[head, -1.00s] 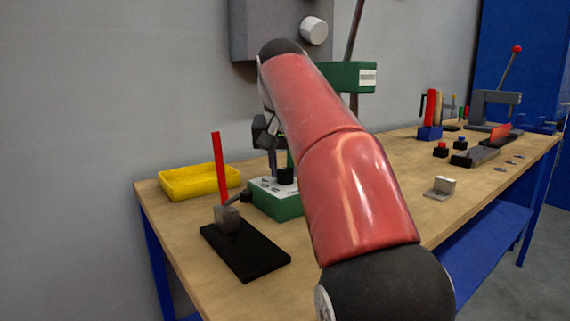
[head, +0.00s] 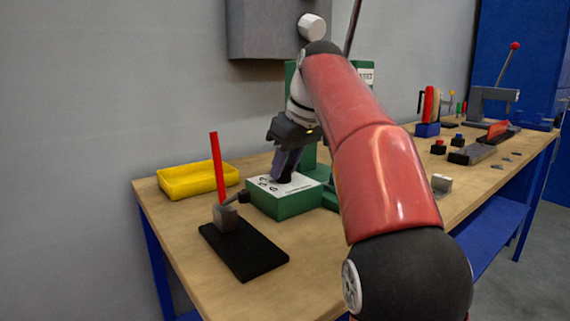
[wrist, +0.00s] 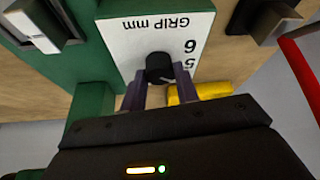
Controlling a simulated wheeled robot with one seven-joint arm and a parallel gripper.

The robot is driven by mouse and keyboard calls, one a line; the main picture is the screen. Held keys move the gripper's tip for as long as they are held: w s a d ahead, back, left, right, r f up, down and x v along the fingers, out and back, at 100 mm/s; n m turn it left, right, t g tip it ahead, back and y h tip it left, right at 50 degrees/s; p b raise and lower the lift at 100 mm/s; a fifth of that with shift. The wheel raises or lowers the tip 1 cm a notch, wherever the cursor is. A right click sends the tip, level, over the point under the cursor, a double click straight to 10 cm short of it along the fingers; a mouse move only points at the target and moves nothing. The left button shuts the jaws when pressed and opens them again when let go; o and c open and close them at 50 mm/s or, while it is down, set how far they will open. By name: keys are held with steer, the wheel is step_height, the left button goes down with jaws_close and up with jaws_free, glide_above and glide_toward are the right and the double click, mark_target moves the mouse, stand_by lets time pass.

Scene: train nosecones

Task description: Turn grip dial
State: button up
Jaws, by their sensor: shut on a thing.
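The grip dial is a small black knob (wrist: 159,68) on a white plate (wrist: 140,35) marked "GRIP mm" with the numbers 6 and 5 showing. The plate tops a green machine (head: 283,206) on the bench. My gripper (wrist: 157,95) has its two dark fingers on either side of the knob and is shut on it in the wrist view. In the head view my gripper (head: 287,165) points down onto the plate, and the knob is mostly hidden by the fingers.
A yellow tray (head: 190,184) stands left of the machine. A black base (head: 243,251) with a metal block and upright red lever (head: 217,165) stands in front of it. A grey wall box (head: 262,32) hangs behind. Several tools and small blocks lie along the right bench.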

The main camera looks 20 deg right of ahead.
steer(key=n+g+y, duration=0.1)
steer(key=n, duration=0.4)
steer(key=shift+w+d, duration=0.1)
steer(key=shift+w, duration=0.05)
steer(key=shift+n+g, duration=0.3)
stand_by(0.3)
steer(key=o, duration=1)
steer(key=shift+c, duration=0.2)
